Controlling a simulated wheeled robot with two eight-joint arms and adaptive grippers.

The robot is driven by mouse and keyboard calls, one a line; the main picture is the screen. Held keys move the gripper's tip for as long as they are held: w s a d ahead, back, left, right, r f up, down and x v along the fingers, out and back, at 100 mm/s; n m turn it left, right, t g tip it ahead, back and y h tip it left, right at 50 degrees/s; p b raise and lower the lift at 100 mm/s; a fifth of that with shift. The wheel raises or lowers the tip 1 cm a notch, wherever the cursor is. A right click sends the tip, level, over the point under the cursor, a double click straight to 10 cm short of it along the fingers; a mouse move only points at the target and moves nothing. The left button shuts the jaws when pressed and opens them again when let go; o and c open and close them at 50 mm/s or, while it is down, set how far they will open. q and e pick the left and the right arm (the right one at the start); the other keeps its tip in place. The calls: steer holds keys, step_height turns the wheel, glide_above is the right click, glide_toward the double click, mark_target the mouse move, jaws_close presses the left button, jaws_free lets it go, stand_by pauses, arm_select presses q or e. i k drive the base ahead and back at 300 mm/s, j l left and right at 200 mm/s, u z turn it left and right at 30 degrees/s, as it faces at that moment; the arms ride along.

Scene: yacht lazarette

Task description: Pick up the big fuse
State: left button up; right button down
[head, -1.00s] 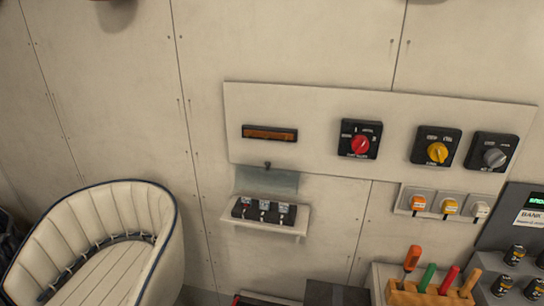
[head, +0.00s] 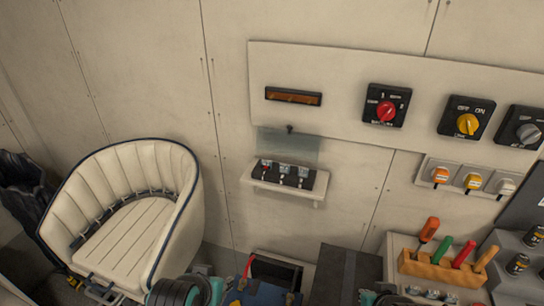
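A black block with three grey-and-white units (head: 283,174), likely a fuse holder, sits on a small white wall shelf (head: 312,188). A clear flap (head: 288,146) stands raised behind it. The units are too small for me to tell which, if any, is the big fuse. Parts that look like my arms show at the bottom edge, but neither gripper can be made out.
A white padded seat (head: 130,215) is at the left. Rotary switches, one red (head: 386,108) and one yellow (head: 466,122), are on the wall panel. A wooden rack (head: 440,268) holds coloured-handled tools at the lower right. A blue bag (head: 262,293) is at the bottom.

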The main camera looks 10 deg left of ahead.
mark_target(265, 164)
steer(key=k+l+z, duration=0.15)
steer(key=l+z, duration=0.3)
steer(key=k+l+z, duration=0.1)
steer(key=l+z, duration=0.35)
